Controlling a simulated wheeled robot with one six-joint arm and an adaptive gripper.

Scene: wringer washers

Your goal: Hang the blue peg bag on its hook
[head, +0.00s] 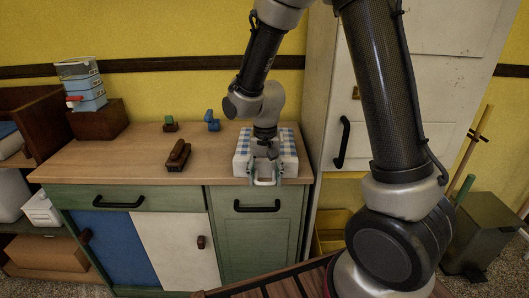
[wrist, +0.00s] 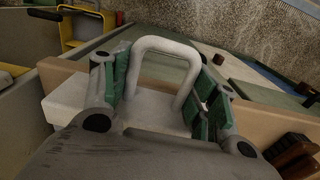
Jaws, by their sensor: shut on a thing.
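A boxy blue-and-white checked thing (head: 242,153) with a white loop handle (head: 265,182) sits on the right end of the wooden counter; I take it for the blue peg bag. My gripper (head: 265,172) points down over its front side, with the loop between the fingers. In the wrist view, the green-padded fingers (wrist: 162,92) stand on either side of the white loop (wrist: 166,43), shut on it. A pale face of the bag (wrist: 65,100) shows below. The checked top is partly hidden by my wrist. I cannot make out a hook.
A tall white cabinet (head: 338,90) stands close on the right.

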